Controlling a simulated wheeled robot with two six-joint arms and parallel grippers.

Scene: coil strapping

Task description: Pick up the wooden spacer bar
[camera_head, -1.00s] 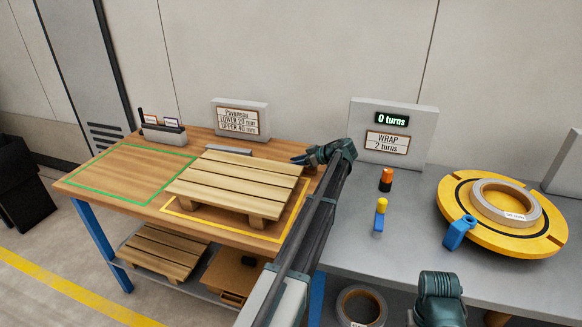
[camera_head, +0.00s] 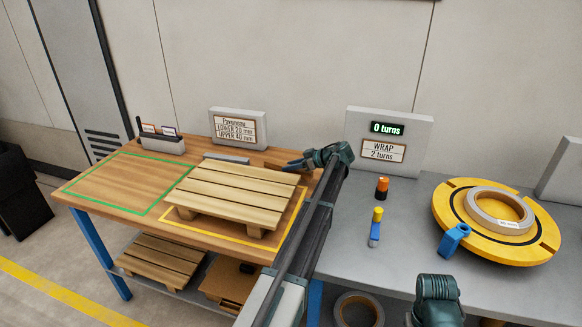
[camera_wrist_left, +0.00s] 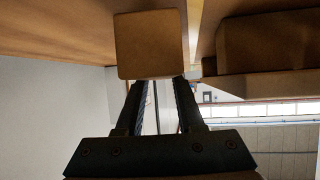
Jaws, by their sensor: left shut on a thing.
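The wooden spacer bar (camera_wrist_left: 150,45) shows end-on as a square brown block at my left fingertips in the left wrist view. My left gripper (camera_wrist_left: 158,82) is shut on it. In the head view my left gripper (camera_head: 289,166) is at the far right corner of the slatted pallet (camera_head: 235,192).
The pallet stands on the wooden table (camera_head: 130,182), partly over a yellow outline; a green outline (camera_head: 110,157) is empty. Behind are a sign (camera_head: 238,128) and a grey bar-like piece (camera_head: 227,159). A yellow turntable (camera_head: 500,250) with a coil (camera_head: 500,210) stands on the grey bench.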

